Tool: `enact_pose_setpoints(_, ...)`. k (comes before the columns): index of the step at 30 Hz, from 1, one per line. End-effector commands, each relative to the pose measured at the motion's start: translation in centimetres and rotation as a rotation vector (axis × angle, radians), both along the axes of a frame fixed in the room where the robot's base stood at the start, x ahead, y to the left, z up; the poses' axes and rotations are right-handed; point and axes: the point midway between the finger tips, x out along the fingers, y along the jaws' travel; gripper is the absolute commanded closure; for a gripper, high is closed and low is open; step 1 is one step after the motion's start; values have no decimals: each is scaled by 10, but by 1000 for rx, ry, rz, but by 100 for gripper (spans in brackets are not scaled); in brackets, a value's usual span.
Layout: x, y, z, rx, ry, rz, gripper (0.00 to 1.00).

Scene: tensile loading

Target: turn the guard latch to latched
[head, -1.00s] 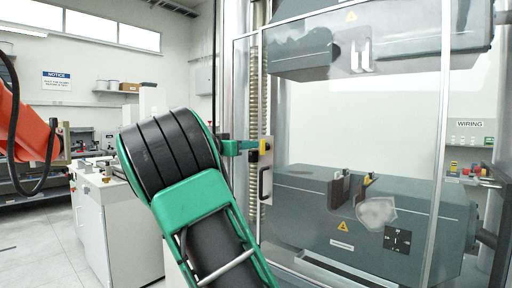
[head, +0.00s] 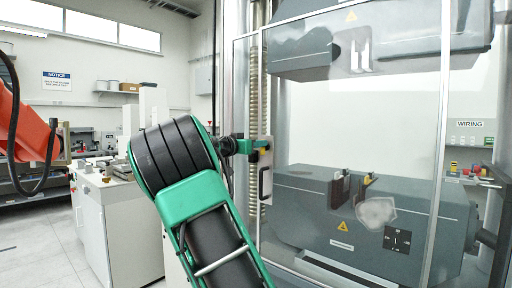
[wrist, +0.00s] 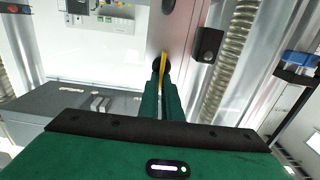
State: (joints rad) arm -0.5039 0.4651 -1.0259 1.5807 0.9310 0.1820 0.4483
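The guard latch shows as a thin yellow lever in the wrist view (wrist: 164,66). It stands on a pale plate, beside a dark round part. In the head view its yellow part (head: 263,151) is small and partly covered by my gripper. My gripper (head: 256,145) is at the latch, on the guard's left frame. In the wrist view its green fingers (wrist: 161,92) are close together, with the yellow lever running between them. They look shut on it. The contact itself is partly hidden, and I cannot read the latch's exact angle.
The clear guard door (head: 350,120) stands in front of the testing machine's lower grey block (head: 300,215) and upper block. A door handle (head: 265,183) sits just below the latch. A white cabinet (head: 118,230) and an orange robot arm (head: 30,135) are at the left.

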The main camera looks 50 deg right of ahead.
Motion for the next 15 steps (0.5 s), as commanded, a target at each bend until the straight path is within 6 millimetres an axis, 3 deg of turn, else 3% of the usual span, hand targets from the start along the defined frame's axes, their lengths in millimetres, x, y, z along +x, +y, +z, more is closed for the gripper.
enact_pose_setpoints(15, 6, 1, 0, -11, 118, 7, 100)
